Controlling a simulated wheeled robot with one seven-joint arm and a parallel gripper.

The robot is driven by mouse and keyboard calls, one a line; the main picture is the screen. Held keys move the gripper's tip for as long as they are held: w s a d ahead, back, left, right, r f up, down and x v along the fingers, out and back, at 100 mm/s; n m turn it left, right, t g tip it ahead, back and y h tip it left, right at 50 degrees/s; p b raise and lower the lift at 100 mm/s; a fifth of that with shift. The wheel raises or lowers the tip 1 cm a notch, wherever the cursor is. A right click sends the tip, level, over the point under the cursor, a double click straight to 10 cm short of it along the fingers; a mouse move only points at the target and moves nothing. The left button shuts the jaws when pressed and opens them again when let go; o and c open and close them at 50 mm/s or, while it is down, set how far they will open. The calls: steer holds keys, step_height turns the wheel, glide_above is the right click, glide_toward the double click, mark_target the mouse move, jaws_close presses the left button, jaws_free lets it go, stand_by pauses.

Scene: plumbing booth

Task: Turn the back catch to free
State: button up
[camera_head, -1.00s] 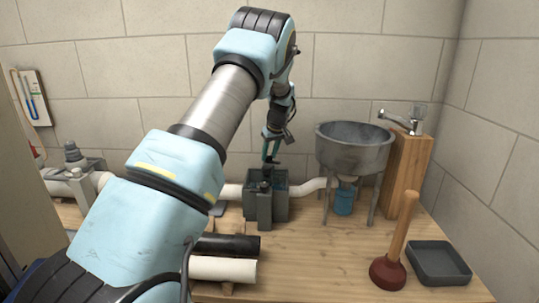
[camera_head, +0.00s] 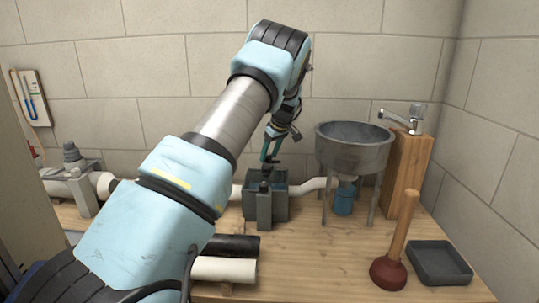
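A dark grey open-topped box (camera_head: 281,205) stands on the bench against the pipe run, with an upright grey post (camera_head: 264,208) at its front. A small dark knob sits on top of the post. My gripper (camera_head: 268,160) points down just above the box, towards its back. Its two teal fingers show with a narrow gap between them, and I see nothing held. The back catch cannot be made out clearly; the box's back edge is small and partly hidden behind the fingers and post.
A grey metal basin (camera_head: 354,150) on legs stands right of the box, with a wooden tap post (camera_head: 406,170) beyond. A plunger (camera_head: 389,271) and a dark tray (camera_head: 440,262) are front right. Black and white pipes (camera_head: 224,269) lie front left. The bench middle is clear.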

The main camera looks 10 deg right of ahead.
steer(key=shift+o, duration=0.4)
steer(key=shift+r, duration=0.1)
steer(key=shift+s+d+r, duration=0.1)
steer(key=shift+d+r, duration=0.05)
steer(key=shift+r, duration=0.1)
steer(key=b+v, duration=0.2)
steer(key=v, duration=0.8)
steer(key=shift+b, duration=0.35)
